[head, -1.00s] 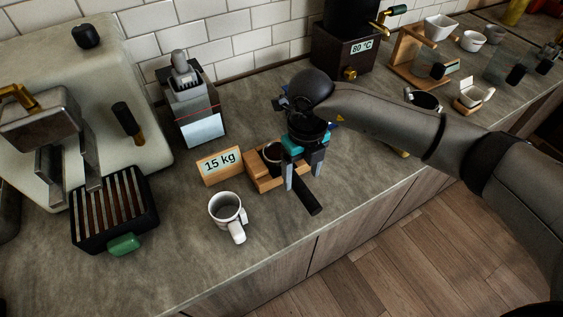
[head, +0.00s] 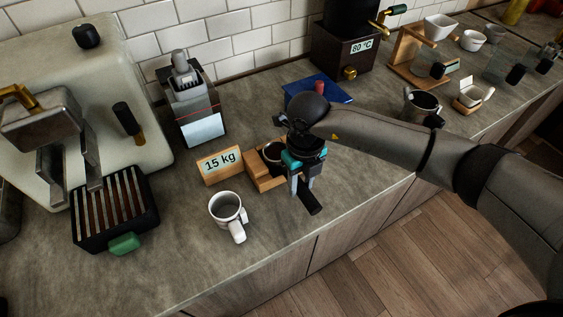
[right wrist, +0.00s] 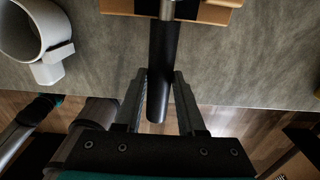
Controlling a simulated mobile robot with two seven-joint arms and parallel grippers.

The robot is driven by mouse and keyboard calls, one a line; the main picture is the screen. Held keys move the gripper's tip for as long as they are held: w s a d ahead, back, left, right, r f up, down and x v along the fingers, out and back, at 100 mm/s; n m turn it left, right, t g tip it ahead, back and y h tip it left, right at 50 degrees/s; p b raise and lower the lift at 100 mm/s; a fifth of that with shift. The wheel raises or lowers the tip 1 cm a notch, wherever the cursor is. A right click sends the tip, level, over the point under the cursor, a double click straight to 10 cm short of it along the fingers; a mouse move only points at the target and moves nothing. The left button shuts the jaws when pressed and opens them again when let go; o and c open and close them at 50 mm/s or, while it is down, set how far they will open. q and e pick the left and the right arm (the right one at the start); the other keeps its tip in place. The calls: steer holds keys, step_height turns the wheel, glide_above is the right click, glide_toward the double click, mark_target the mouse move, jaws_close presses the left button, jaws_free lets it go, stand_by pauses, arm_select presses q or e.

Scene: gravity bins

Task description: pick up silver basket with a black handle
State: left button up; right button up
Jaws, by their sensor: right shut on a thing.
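The silver basket (head: 273,151) is a round metal cup that rests in a small wooden stand (head: 263,178). Its black handle (head: 309,201) sticks out toward the counter's front edge, and it also shows in the right wrist view (right wrist: 163,65). My right gripper (head: 303,187) comes down over the handle from above and is shut on it, with a finger on each side. The gripper hides part of the basket and the neck of the handle.
A white mug (head: 226,207) stands close to the left of the handle. A grinder-like machine (head: 191,100) and a blue mat (head: 325,88) are farther back. The counter's front edge is near, with clear counter to the right.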

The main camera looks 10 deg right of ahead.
jaws_close()
steer(key=shift+w+r, duration=0.1)
stand_by(0.7)
